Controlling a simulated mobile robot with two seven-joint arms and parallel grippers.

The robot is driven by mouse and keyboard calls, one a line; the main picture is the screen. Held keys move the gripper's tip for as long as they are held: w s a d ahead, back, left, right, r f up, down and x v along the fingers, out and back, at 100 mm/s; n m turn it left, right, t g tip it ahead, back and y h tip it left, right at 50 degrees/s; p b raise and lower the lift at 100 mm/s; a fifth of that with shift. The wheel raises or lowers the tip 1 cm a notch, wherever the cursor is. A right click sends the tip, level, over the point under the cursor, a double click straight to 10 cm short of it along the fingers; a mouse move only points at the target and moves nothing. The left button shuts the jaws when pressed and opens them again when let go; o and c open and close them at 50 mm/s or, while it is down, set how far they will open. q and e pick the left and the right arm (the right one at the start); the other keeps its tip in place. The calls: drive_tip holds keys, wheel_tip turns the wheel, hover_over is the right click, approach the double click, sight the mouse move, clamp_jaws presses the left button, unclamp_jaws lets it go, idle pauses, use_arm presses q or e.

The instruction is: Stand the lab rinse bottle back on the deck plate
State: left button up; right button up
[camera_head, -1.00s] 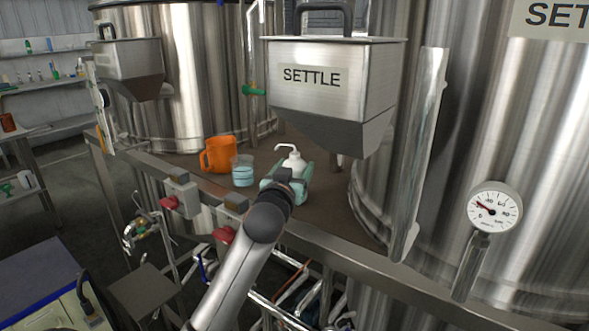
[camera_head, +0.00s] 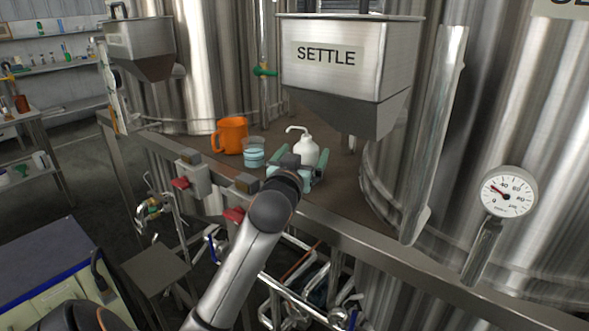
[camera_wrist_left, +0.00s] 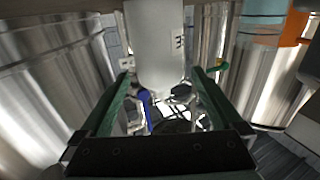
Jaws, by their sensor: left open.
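The white rinse bottle (camera_head: 307,150) with a bent spout stands upright on the brown deck plate (camera_head: 343,185). My left gripper (camera_head: 302,157) is open, with one green finger on each side of the bottle's near side. Its palm hides the bottle's lower front. In the left wrist view the pale bottle body (camera_wrist_left: 155,45) shows between and beyond the tips of the two open fingers (camera_wrist_left: 164,76), with a gap on each side. My right gripper is not in view.
A glass beaker of blue liquid (camera_head: 254,152) and an orange jug (camera_head: 230,136) stand left of the bottle. The hopper labelled SETTLE (camera_head: 345,70) hangs above and behind. A steel tank and a dial gauge (camera_head: 508,192) are at right. The deck's metal edge runs in front.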

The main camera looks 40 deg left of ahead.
use_arm(q)
drive_tip(key=v, duration=0.9)
drive_tip(key=shift+s, duration=0.35)
drive_tip(key=shift+d, duration=0.15)
